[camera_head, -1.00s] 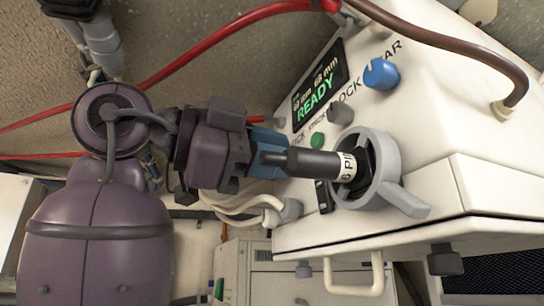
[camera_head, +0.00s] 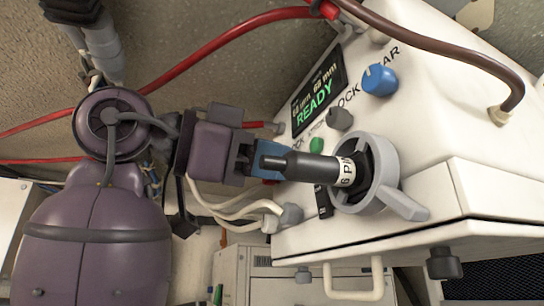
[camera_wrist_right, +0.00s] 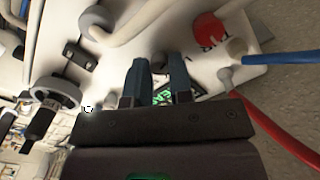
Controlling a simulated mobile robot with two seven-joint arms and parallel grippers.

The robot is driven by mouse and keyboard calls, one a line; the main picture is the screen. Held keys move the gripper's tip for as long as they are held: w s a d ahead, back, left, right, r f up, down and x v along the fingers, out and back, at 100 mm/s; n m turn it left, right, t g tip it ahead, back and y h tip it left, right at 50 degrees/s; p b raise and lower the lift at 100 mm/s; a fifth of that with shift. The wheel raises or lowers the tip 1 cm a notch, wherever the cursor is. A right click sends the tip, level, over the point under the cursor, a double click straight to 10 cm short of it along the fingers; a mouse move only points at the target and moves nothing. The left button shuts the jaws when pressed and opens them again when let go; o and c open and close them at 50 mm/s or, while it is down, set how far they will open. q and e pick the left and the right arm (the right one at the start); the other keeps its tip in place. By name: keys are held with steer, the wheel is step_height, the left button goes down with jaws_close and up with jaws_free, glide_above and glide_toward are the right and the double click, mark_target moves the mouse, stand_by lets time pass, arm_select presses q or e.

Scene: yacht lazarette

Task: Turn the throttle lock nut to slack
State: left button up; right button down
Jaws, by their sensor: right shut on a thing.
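My right gripper (camera_head: 268,173) reaches in from the left to the white panel box (camera_head: 440,120), partly behind a black handle-like plug (camera_head: 310,166). That piece is hidden in the head view. On the panel are a green knob (camera_head: 316,146), a grey knob (camera_head: 340,118), a blue knob (camera_head: 380,80) and a display (camera_head: 319,92) reading READY. My left gripper is not in view.
A grey ring with a lever (camera_head: 398,190) surrounds the plug's end, close to the gripper. A red hose (camera_head: 220,48) runs behind, and a brown hose (camera_head: 450,48) arches over the box. White hoses (camera_head: 245,211) hang below the gripper.

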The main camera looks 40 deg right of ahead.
steer(key=c, duration=1)
jaws_free()
steer(key=shift+a, duration=0.15)
steer(key=b+v, duration=0.1)
steer(key=v, duration=0.9)
steer(key=shift+w+a, duration=0.15)
steer(key=shift+a, duration=0.1)
